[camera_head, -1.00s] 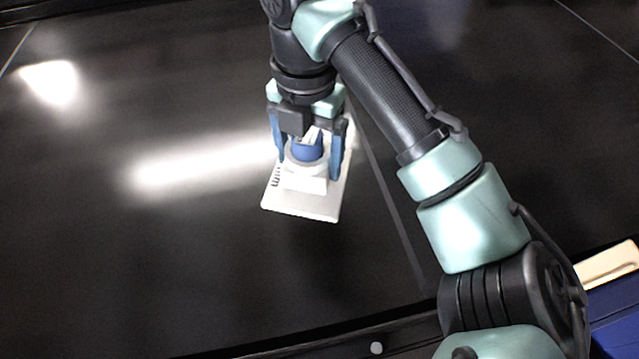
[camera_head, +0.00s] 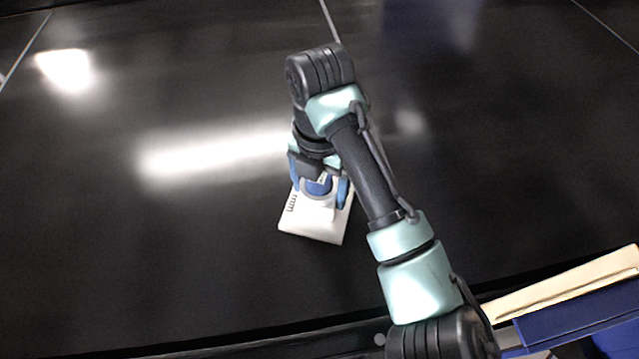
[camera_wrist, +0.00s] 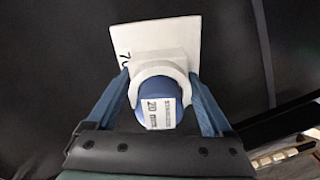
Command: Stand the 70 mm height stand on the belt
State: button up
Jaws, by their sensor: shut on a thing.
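The height stand (camera_head: 312,222) is a white plate with a raised white block and collar, and a blue part with a label sits in the collar. In the wrist view the stand (camera_wrist: 181,38) shows a "7" and part of another mark at its plate's left edge. My gripper (camera_head: 321,190) is shut on the stand, its blue fingers on both sides of the white collar; they also show in the wrist view (camera_wrist: 160,90). The stand is over the black belt (camera_head: 150,260). I cannot tell whether its plate touches the belt.
The belt around the stand is bare, with bright light reflections on it. The belt's near edge and a dark rail run along the bottom. A cream-coloured strip (camera_head: 565,284) and a blue box-like thing (camera_head: 575,322) lie beyond that edge at the lower right.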

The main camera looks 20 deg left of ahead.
jog(key=o, duration=1.6)
jog(key=shift+f, duration=0.15)
jog(key=shift+c, duration=0.2)
notch_tip(320, 180, up, 12)
jog(key=shift+r+b, duration=0.2)
jog(key=shift+b, duration=0.5)
